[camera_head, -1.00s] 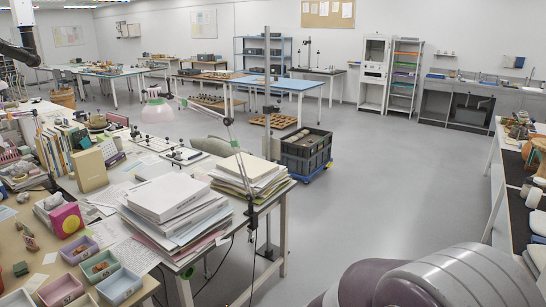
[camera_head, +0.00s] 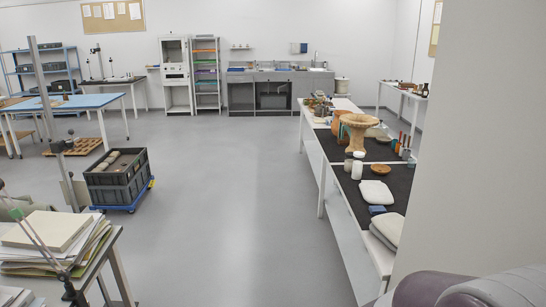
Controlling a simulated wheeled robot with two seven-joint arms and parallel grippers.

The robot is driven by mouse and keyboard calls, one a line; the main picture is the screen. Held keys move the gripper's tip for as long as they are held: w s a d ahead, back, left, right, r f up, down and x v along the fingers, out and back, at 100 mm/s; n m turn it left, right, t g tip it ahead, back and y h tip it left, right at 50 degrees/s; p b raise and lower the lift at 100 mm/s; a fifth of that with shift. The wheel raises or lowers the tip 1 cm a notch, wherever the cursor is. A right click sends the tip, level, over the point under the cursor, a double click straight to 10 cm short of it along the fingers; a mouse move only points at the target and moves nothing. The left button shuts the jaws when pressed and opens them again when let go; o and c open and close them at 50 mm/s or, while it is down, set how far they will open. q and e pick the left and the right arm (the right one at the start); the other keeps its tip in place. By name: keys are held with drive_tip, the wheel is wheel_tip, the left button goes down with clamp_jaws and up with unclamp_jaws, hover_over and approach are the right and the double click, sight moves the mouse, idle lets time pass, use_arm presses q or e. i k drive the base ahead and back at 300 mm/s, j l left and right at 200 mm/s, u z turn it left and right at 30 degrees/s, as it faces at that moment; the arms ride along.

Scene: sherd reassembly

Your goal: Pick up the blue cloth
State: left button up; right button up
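A small dark blue item (camera_head: 377,209), possibly the blue cloth, lies near the front of the long side table (camera_head: 341,243) on the right. It is too small to tell whether it is cloth. It sits between a white flat pad (camera_head: 376,192) and a pale folded stack (camera_head: 388,229) at the table's near end. Neither of my grippers shows. A rounded grey-purple part of my own body fills the bottom right corner.
A grey crate (camera_head: 117,185) on a blue dolly stands on the floor at left. A paper-covered table (camera_head: 104,262) is at the lower left. A pale wall (camera_head: 480,150) blocks the right side. The grey floor (camera_head: 230,200) between is open.

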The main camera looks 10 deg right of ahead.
sight(377, 210)
drive_tip(key=i+l+z, duration=0.15)
drive_tip(key=i, duration=0.5)
drive_tip(key=i+z, duration=0.1)
drive_tip(key=i, duration=0.55)
drive_tip(key=i+j+z, duration=0.15)
drive_tip(key=i, duration=0.5)
drive_tip(key=i+z, duration=0.1)
drive_tip(key=i, duration=0.6)
drive_tip(key=i+j+z, duration=0.15)
drive_tip(key=i, duration=0.5)
drive_tip(key=i+l+z, duration=0.1)
drive_tip(key=i+z, duration=0.15)
drive_tip(key=z, duration=0.15)
drive_tip(key=i+z, duration=0.25)
drive_tip(key=z, duration=0.15)
drive_tip(key=i+z, duration=0.2)
drive_tip(key=z, duration=0.15)
drive_tip(key=i+j+z, duration=0.15)
drive_tip(key=z, duration=0.25)
drive_tip(key=i, duration=0.1)
